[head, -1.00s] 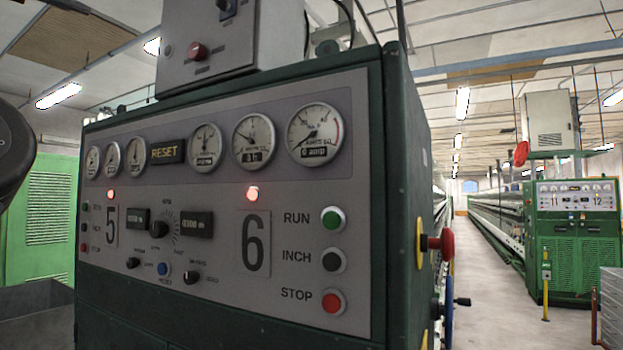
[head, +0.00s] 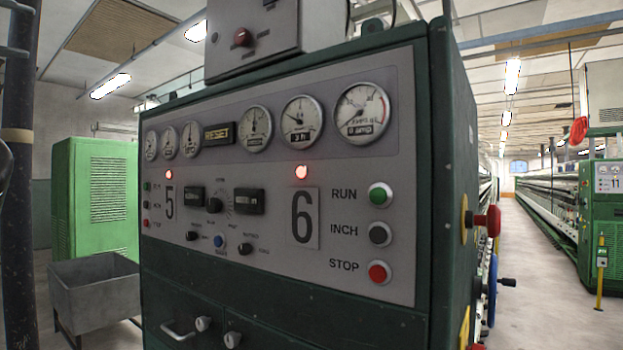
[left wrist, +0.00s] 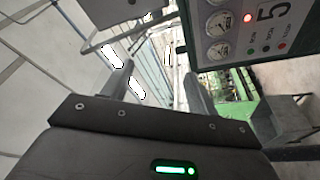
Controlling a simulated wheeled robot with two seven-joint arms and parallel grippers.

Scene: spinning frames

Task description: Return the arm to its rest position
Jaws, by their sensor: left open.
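My left gripper (left wrist: 159,70) shows in the left wrist view with its two grey fingers apart and nothing between them. In the head view only a dark rounded part of my left arm shows at the left edge; the fingers cannot be made out there. The green machine cabinet (head: 455,130) with its grey control panel (head: 270,180) fills the middle of the head view. The left gripper is to the left of the panel, apart from it. Part of the panel (left wrist: 240,35) shows at the upper right of the left wrist view. My right gripper is not in view.
A grey bin (head: 95,300) on legs stands left of the cabinet, before a green louvred cabinet (head: 95,195). A red knob (head: 490,222) sticks out on the cabinet's right side. The aisle floor (head: 530,270) is clear.

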